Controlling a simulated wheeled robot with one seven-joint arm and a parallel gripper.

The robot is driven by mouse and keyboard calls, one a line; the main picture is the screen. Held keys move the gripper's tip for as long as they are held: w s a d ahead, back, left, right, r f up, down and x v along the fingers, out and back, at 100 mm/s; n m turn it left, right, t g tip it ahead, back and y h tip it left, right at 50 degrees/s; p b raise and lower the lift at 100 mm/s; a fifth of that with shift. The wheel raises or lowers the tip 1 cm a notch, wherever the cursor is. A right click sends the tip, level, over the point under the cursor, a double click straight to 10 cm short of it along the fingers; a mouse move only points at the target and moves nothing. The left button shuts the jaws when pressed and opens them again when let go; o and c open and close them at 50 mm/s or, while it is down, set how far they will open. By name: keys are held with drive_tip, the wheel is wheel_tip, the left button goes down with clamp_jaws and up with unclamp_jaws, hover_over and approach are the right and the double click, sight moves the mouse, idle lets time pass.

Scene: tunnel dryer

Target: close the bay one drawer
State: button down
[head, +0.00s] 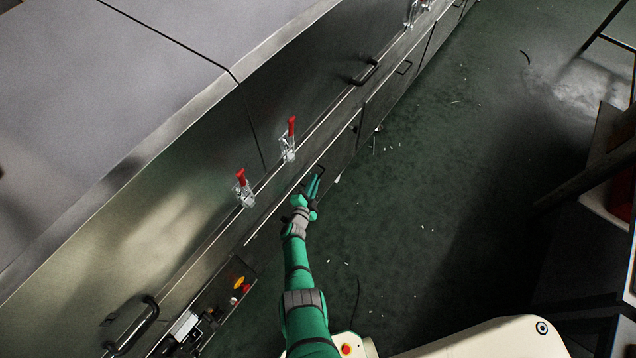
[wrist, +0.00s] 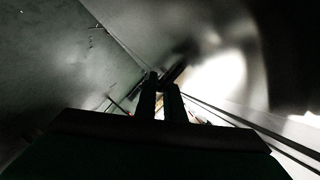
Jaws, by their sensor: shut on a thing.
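My gripper (head: 316,184) is at a dark bar handle (head: 321,169) on a low steel drawer front (head: 341,155) along the dryer's side. Its green fingers are shut on this handle. In the wrist view the two dark fingers (wrist: 160,98) point ahead, with a narrow bright gap between them. The handle is hard to make out there, and the contact is dark. The drawer front stands below a long pale ledge line. How far it stands out from the panels beside it I cannot tell.
Red-handled clamps (head: 243,188) stand on the dryer wall above. An open recess with electrical parts (head: 205,315) is at lower left. Another bar handle (head: 366,73) is farther along. The green floor (head: 430,200) to the right is mostly clear, with small scraps. Dark furniture stands at far right.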

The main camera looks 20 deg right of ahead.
drive_tip(key=shift+w+a+f, duration=0.1)
drive_tip(key=shift+w+a, duration=0.05)
drive_tip(key=shift+a, duration=0.3)
drive_tip(key=c, duration=2.2)
unclamp_jaws()
drive_tip(key=shift+a, duration=0.15)
drive_tip(key=shift+s, duration=0.45)
drive_tip(key=v, duration=1)
drive_tip(key=shift+s+d, duration=0.1)
drive_tip(key=shift+d, duration=0.15)
